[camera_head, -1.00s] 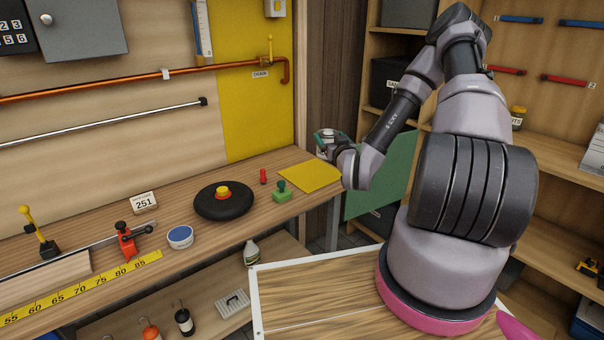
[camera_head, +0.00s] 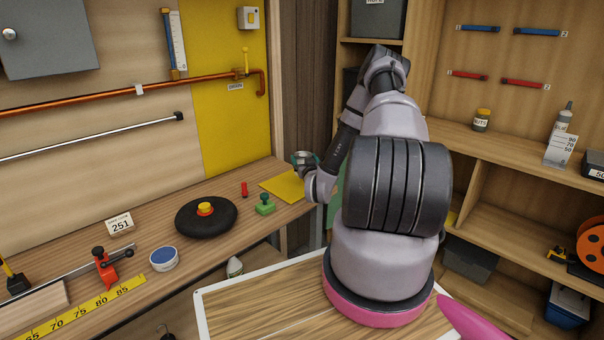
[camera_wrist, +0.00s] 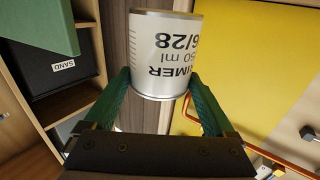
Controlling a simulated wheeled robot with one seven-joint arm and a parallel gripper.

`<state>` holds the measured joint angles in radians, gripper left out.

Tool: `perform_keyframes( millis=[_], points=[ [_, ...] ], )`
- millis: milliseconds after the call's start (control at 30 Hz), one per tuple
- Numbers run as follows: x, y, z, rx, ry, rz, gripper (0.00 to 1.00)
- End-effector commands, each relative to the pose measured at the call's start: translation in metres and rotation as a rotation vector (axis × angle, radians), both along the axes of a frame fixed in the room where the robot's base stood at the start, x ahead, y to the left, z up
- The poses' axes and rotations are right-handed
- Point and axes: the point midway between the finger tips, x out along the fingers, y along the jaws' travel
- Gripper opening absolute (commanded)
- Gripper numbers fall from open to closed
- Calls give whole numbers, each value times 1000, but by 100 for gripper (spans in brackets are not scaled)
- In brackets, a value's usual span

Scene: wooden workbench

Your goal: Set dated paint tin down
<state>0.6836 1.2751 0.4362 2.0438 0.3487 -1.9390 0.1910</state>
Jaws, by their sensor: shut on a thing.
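The dated paint tin (camera_wrist: 163,50) is a silver-grey tin with a label reading "...IMER", "6/28" and "50 ml", upside down in the wrist view. My gripper (camera_wrist: 160,92), with green fingers, is shut on its sides. In the head view my gripper (camera_head: 305,165) is at the end of the arm, above the yellow mat at the bench's right end. The tin is small and mostly hidden there. I cannot tell the exact height of the tin over the bench.
The yellow mat (camera_head: 283,187) lies at the right end of the wooden bench (camera_head: 60,250). A green stamp-like knob (camera_head: 265,205), a red peg (camera_head: 244,189) and a black disc (camera_head: 205,218) stand beside it. Shelves (camera_head: 480,140) are at right.

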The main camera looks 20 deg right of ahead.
Motion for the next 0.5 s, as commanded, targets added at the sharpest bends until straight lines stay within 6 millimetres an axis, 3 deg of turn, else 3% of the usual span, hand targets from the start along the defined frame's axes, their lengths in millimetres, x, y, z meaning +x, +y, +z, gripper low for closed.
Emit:
perform_keyframes(
  millis=[167,400,500],
  points=[
    [0,0,-13,-1,-2,1,6],
    [0,0,-45,-1,-2,0,6],
    [0,0,-47,-2,-3,0,6]
  ],
)
